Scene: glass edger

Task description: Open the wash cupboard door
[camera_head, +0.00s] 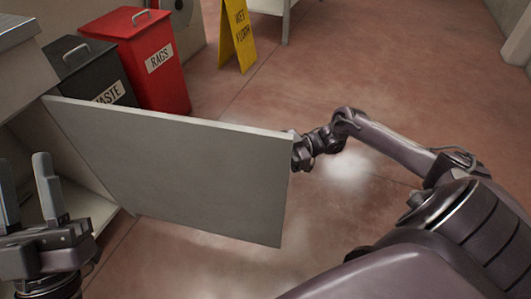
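The wash cupboard door (185,170) is a flat grey panel that stands swung well open, out across the floor from the cupboard. The open cupboard (85,205) shows at the left, with part of its inside and bottom visible. My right gripper (300,150) is at the free right edge of the door, near its upper corner. Its fingers are mostly hidden, so I cannot tell whether they grip the edge or only touch it. My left gripper (24,168) is at the lower left, in front of the cupboard, with its two fingers apart and nothing between them.
A black WASTE bin (85,65) and a red RAGS bin (150,55) stand beyond the door. A yellow wet floor sign (238,35) stands farther back, near a pale table leg (287,20). The reddish floor (400,80) at the centre and right is clear.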

